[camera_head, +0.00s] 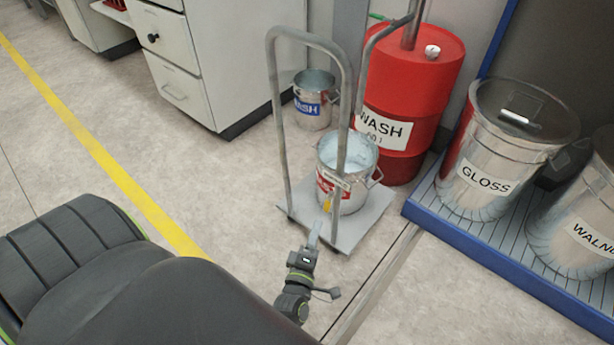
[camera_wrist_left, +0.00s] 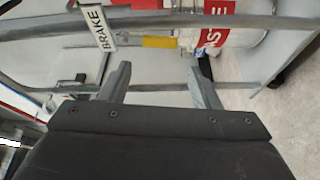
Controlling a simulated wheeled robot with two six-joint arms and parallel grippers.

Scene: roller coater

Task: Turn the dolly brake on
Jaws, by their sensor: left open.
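The dolly (camera_head: 362,225) is a flat grey platform with a tall tubular handle frame, standing on the floor with a metal bucket (camera_head: 352,192) on it. A small yellow piece (camera_head: 327,204) shows low on the dolly, in front of the bucket. In the left wrist view this yellow piece (camera_wrist_left: 159,42) lies beside a white BRAKE label (camera_wrist_left: 98,27). My left gripper (camera_head: 315,232) is at the dolly's near edge, with its fingers towards the yellow piece. In the wrist view its fingers (camera_wrist_left: 163,80) are apart, with nothing gripped between them. My right gripper is out of view.
A red WASH drum (camera_head: 425,75) and a smaller bucket (camera_head: 314,100) stand behind the dolly. At right, a blue-edged pallet (camera_head: 425,212) bears GLOSS (camera_head: 480,150) and WALNUT cans. White drawers (camera_head: 245,60) stand at the back left. The floor left of the dolly is clear.

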